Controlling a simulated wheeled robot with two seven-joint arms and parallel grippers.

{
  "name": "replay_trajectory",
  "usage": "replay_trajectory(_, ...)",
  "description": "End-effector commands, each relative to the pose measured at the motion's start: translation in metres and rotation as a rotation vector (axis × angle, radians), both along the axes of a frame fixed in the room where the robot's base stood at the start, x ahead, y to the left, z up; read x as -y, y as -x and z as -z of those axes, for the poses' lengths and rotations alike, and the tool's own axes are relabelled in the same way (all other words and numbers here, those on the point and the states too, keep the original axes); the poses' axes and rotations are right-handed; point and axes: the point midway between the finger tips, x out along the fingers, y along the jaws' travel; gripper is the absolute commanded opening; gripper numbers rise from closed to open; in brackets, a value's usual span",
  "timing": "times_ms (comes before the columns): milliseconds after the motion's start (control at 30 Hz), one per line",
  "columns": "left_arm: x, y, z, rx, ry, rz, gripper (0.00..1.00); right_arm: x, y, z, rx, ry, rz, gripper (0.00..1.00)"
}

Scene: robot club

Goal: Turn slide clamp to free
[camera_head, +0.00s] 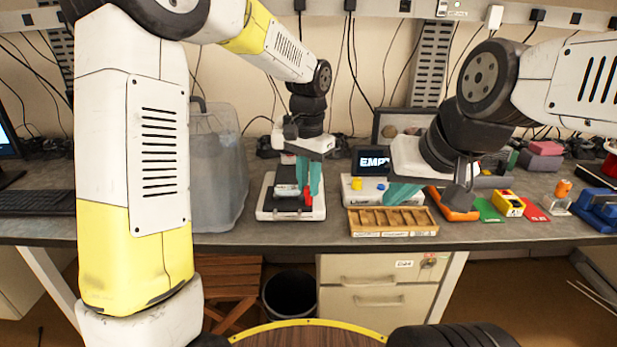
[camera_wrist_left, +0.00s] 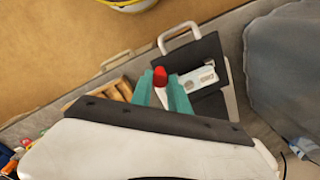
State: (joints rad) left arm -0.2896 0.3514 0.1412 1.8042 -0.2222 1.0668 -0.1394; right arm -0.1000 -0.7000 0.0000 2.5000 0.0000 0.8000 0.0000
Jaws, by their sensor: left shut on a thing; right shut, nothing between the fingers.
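A white device with a black plate (camera_head: 268,209) stands on the bench, left of centre. A silver-white clamp body (camera_wrist_left: 198,78) sits on the plate in the left wrist view. A red-tipped lever (camera_head: 308,197) is at the clamp's right side in the head view; its red tip also shows in the left wrist view (camera_wrist_left: 160,75). My left gripper (camera_head: 309,187), with teal fingers, is shut on this lever; the fingers partly hide it. My right gripper (camera_head: 397,195) is shut and empty, over the front of a white box with a display.
The white box (camera_head: 360,194) has a yellow and a blue knob. A wooden compartment tray (camera_head: 385,231) lies at the front edge. A translucent bin (camera_head: 217,165) stands left of the device. Coloured blocks and an orange tool (camera_head: 455,214) lie to the right.

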Motion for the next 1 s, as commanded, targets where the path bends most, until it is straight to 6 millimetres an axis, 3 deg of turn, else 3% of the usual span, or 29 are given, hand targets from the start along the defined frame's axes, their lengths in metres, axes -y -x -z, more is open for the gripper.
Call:
replay_trajectory(300, -0.0001, -0.0006, -0.001, 0.002, 0.001, 0.106, 0.0, 0.0, 0.0, 0.0, 0.0, 0.0, 0.0, 0.0)
replay_trajectory(767, -0.0001, -0.0007, -0.0012, 0.002, 0.001, 0.123, 0.0, 0.0, 0.0, 0.0, 0.0, 0.0, 0.0, 0.0)
replay_trajectory(800, -0.0001, -0.0007, -0.0012, 0.002, 0.001, 0.123, 0.23, 0.0, 0.0, 0.0, 0.0, 0.0, 0.0, 0.0)
replay_trajectory(900, -0.0001, -0.0006, -0.001, 0.002, 0.001, 0.123, 0.43, 0.0, 0.0, 0.0, 0.0, 0.0, 0.0, 0.0)
replay_trajectory(1000, 0.0, -0.0004, -0.0007, 0.002, 0.001, 0.122, 0.43, 0.0, 0.0, 0.0, 0.0, 0.0, 0.0, 0.0)
